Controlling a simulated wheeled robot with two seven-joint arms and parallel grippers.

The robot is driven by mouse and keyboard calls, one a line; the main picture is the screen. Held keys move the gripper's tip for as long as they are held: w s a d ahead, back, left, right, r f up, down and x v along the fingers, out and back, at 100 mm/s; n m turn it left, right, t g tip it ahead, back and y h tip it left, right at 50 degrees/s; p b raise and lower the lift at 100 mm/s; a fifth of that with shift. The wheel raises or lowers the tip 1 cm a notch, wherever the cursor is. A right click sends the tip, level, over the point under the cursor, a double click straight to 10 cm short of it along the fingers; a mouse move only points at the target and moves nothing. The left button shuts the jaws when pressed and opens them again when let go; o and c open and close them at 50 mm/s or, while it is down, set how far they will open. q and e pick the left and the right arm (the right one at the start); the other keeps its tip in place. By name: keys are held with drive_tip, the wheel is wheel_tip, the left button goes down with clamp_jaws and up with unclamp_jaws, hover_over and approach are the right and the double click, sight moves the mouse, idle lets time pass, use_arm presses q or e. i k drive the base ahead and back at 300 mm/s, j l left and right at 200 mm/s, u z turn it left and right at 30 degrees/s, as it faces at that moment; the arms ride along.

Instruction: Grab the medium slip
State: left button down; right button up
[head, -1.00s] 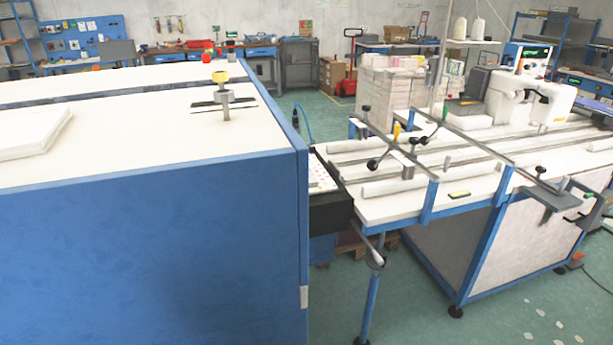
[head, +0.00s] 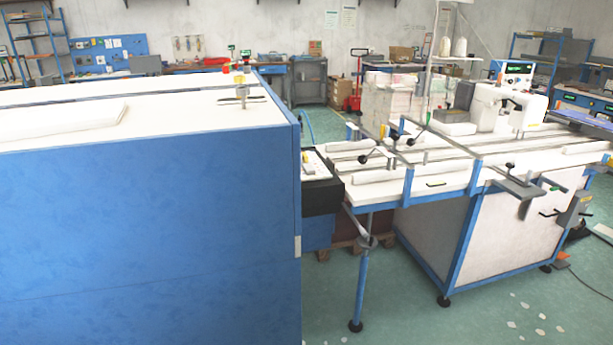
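I cannot pick out a medium slip for certain in the head view. Stacks of pale printed sheets (head: 392,98) stand on the sewing bench at the right, behind its rails. A flat white stack or block (head: 65,120) lies on the white top of the large blue cabinet at the left. Neither of my grippers is in view.
The blue cabinet (head: 150,220) fills the left foreground. The sewing bench (head: 440,181), with rails, clamp levers and a white sewing machine (head: 508,105), stands at the right. Green floor (head: 400,310) is open in front of the bench. Workbenches and shelves line the back.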

sight(308, 167)
drive_tip(key=k, duration=0.1)
drive_tip(key=i+l+u, duration=0.1)
drive_tip(key=u, duration=0.35)
drive_tip(key=i+l+u, duration=0.1)
drive_tip(key=u, duration=0.35)
drive_tip(key=i+l+u, duration=0.15)
drive_tip(key=l+u, duration=0.2)
drive_tip(key=l, duration=0.2)
drive_tip(key=l+u, duration=0.35)
drive_tip(key=l, duration=0.2)
drive_tip(key=l+u, duration=0.35)
drive_tip(key=l, duration=0.25)
drive_tip(key=i, duration=0.05)
